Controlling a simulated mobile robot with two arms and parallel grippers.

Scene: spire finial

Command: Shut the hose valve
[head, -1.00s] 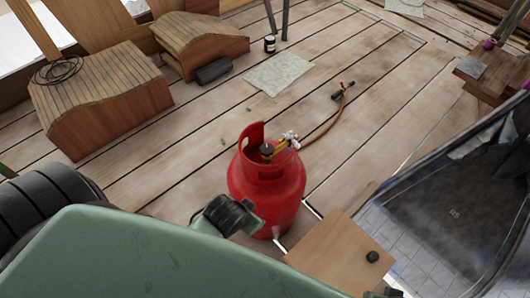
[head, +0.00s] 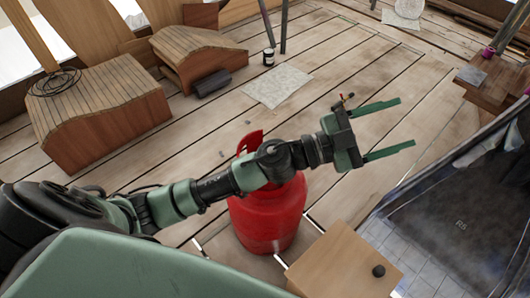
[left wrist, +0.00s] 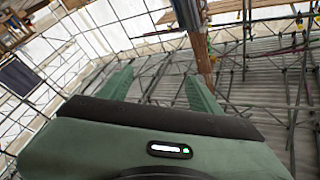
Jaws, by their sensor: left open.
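A red gas cylinder (head: 268,218) stands upright on the plank floor in the head view. My left arm crosses in front of its top, so the hose valve and most of the hose are hidden. Only part of the cylinder's red collar (head: 250,142) shows above the arm. My left gripper (head: 406,124) is open and empty, to the right of the cylinder and apart from it, with its fingers pointing right. In the left wrist view the two green fingers (left wrist: 160,90) are spread with nothing between them. My right gripper is not in view.
A wooden box with a black knob (head: 340,262) stands right of the cylinder's base. A dark sheet-lined area (head: 455,215) lies at the right. Curved wooden blocks (head: 100,110) stand at the left. A pale sheet (head: 278,84) lies on open planks behind.

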